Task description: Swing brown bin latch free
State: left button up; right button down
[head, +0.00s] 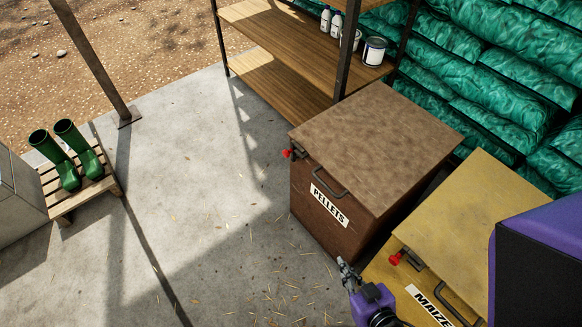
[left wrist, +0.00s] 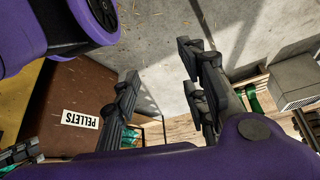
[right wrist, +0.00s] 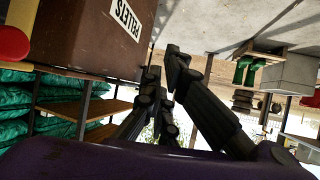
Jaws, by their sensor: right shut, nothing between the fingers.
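The brown bin (head: 375,140) has a closed lid, a dark handle and a PELLETS label. Its red latch (head: 287,153) sits at the lid's left front corner; I cannot make out its exact angle. The bin also shows in the left wrist view (left wrist: 70,85) and the right wrist view (right wrist: 90,40), without its latch. My right gripper (head: 343,265) is shut and empty, in front of the bin's lower front and apart from the latch; its fingers show close together in the right wrist view (right wrist: 162,60). My left gripper (left wrist: 160,60) is open and empty, outside the head view.
A yellow MAIZE bin (head: 450,220) with its own red latch (head: 396,258) stands beside the brown bin. Wooden shelves (head: 285,85) and green sacks (head: 500,90) are behind. Green boots (head: 85,155) stand on a pallet (head: 62,200) at left. The concrete floor between is clear.

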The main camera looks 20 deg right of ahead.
aim_at(293, 158)
jog(key=w+d+f+n+t+y+b, duration=0.1)
jog(key=w+f+t+y+b, duration=0.15)
jog(key=w+t+b, duration=0.7)
jog(key=w+d+f+n+t+y+b, duration=0.1)
jog(key=w+f+t+y+b, duration=0.15)
jog(key=w+b, duration=1.3)
pick_arm(q)
notch_tip(293, 158, down, 24)
jog(key=shift+w+a+g, duration=0.4)
jog(key=shift+w+a, duration=0.05)
pick_arm(e)
jog(key=w+f+x, duration=0.1)
jog(key=f+x, duration=0.1)
jog(key=x, duration=1.1)
jog(key=shift+w+a+r+t, duration=0.15)
jog(key=shift+w+a+t, duration=0.1)
jog(key=shift+w+t, duration=0.2)
